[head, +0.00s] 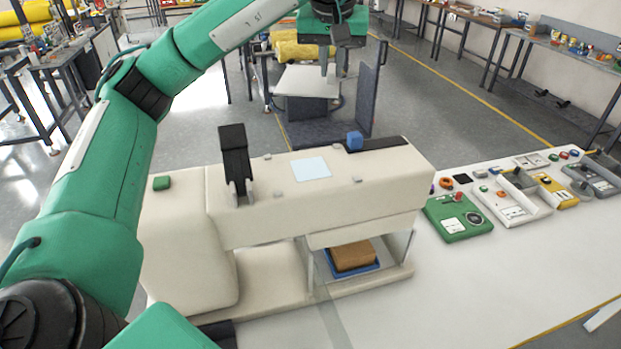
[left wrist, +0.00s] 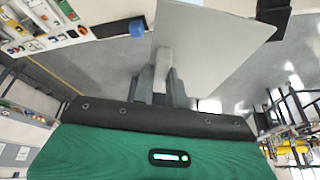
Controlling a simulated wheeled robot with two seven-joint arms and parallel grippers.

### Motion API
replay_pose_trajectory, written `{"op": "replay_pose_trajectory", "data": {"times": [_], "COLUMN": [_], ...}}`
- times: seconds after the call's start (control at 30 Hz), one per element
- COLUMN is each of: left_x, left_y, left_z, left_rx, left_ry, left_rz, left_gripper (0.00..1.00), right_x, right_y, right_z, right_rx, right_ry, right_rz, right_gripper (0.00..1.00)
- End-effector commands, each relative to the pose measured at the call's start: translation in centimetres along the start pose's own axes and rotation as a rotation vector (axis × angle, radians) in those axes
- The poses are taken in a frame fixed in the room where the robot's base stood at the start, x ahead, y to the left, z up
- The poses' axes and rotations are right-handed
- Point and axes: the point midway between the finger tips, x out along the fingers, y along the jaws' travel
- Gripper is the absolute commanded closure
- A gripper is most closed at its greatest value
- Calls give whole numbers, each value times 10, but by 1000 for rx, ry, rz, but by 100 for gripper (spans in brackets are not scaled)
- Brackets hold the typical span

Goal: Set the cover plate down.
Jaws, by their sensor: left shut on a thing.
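The cover plate (head: 300,82) is a flat, light grey sheet, seen beyond the cream machine in the head view. My left gripper (head: 334,72) reaches down from above and is shut on its edge. In the left wrist view the plate (left wrist: 215,38) spreads out from between the fingers (left wrist: 162,78), which grip a small pale part at its edge. The plate appears held up in the air over a dark grey stand (head: 370,100) with an upright panel. Whether it touches the stand is unclear. My right gripper is not in view.
The cream machine (head: 300,215) stands in front, with a black lever (head: 233,152), a blue knob (head: 354,141) and a brown block (head: 352,257) in its opening. Green, white and yellow control units (head: 458,216) sit on the white table (head: 470,290) at right. The grey floor beyond is largely open.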

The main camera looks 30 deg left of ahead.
Motion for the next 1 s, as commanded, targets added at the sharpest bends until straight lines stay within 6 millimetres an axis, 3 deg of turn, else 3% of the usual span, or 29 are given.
{"op": "replay_pose_trajectory", "data": {"times": [0.1, 0.27, 0.57, 1.0], "left_x": [9, 22, 63, 144], "left_y": [0, 0, 0, 0], "left_z": [4, 9, 26, 60], "left_rx": [0, 2, 1, 0], "left_ry": [1, -3, -4, -1], "left_rz": [1, 0, 0, -2], "left_gripper": [100, 100, 100, 100], "right_x": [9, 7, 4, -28], "right_y": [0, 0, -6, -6], "right_z": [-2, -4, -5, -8], "right_rx": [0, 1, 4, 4], "right_ry": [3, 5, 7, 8], "right_rz": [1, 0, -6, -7], "right_gripper": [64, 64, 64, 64]}}
